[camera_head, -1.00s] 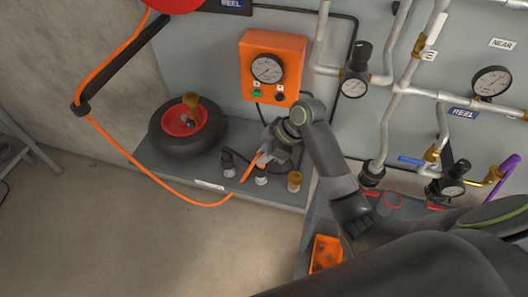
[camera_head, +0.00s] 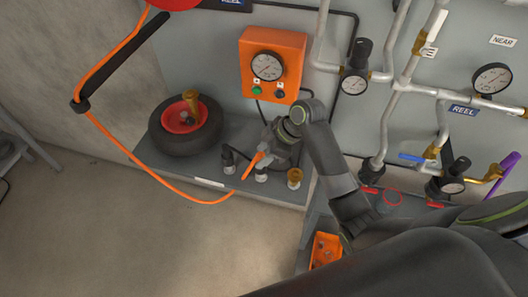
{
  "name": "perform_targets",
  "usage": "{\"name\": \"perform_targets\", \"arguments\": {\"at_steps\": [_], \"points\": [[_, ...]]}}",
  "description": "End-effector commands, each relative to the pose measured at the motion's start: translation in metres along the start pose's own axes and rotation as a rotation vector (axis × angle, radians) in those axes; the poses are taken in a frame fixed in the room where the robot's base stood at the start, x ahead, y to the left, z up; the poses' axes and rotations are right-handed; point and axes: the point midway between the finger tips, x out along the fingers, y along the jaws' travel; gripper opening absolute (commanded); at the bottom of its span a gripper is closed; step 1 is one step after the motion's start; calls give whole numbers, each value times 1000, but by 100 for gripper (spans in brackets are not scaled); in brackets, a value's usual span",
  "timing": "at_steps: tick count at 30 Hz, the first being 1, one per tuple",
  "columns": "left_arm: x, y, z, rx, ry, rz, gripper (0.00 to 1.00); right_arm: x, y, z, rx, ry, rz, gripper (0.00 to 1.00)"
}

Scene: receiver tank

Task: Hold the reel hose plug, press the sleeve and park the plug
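My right gripper (camera_head: 265,153) is above the front of the grey shelf, its arm coming in from the right. It appears shut on the plug end of the orange reel hose (camera_head: 208,203); the plug itself is mostly hidden by the fingers. The hose end stands up at a tilt just above a dark coupling with a pale base (camera_head: 261,175). I cannot tell whether plug and coupling touch. The coupling's sleeve is partly covered. A second dark coupling (camera_head: 229,158) stands to its left and a brass-topped fitting (camera_head: 294,178) to its right. My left gripper is not in view.
A black tyre-like ring with a red hub (camera_head: 185,125) sits on the shelf at left. An orange gauge box (camera_head: 272,66) hangs behind. Pipes and gauges (camera_head: 491,79) fill the right. An orange tray (camera_head: 325,250) is low centre. The floor at front left is clear.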

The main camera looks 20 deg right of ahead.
Motion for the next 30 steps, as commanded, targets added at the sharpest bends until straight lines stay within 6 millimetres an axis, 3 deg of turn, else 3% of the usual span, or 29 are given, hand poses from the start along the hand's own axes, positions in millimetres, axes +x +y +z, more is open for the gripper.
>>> {"name": "perform_targets", "arguments": {"at_steps": [8,13,30], "points": [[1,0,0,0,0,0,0,0,0,0,0,0,0,46],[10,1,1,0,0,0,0,-11,1,2,-3,-2,4,46],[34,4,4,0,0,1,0,-60,0,85,1,-5,2,46]]}}
